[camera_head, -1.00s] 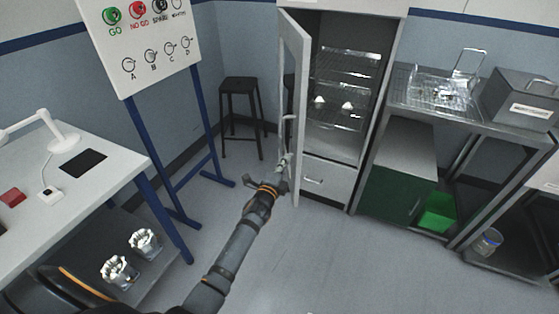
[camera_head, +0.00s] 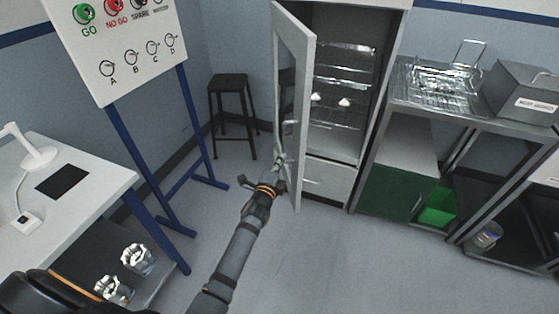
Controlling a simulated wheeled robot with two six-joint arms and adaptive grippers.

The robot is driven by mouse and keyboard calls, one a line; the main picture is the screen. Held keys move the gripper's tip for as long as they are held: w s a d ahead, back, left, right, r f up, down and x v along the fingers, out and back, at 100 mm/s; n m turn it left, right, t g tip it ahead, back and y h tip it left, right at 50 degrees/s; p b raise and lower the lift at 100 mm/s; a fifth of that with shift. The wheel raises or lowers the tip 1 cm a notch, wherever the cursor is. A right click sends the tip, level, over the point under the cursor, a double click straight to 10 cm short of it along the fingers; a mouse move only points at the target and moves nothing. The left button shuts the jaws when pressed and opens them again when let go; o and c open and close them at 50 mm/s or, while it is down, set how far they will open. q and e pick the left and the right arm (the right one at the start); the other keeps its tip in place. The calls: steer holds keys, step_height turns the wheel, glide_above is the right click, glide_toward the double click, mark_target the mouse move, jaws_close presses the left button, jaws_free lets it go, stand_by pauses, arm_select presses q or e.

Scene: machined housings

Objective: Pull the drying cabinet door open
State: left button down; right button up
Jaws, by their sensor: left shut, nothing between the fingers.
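The drying cabinet (camera_head: 396,62) stands at the back centre. Its glass-paned door (camera_head: 307,101) is hinged on the left and stands well open towards me, with the wire shelves (camera_head: 343,113) in plain view. A long upright handle (camera_head: 286,138) is on the door's face. My left gripper (camera_head: 278,164) is at the lower end of this handle, close against the door. Its fingers are shut with nothing between them. They are small here, and I cannot tell whether they touch the handle. My right gripper is out of view.
A black stool (camera_head: 230,112) stands left of the door. A sign board (camera_head: 122,50) on blue legs and a white table (camera_head: 88,203) are at the left. A steel bench (camera_head: 465,118) with a wire basket stands right of the cabinet. The floor in front is clear.

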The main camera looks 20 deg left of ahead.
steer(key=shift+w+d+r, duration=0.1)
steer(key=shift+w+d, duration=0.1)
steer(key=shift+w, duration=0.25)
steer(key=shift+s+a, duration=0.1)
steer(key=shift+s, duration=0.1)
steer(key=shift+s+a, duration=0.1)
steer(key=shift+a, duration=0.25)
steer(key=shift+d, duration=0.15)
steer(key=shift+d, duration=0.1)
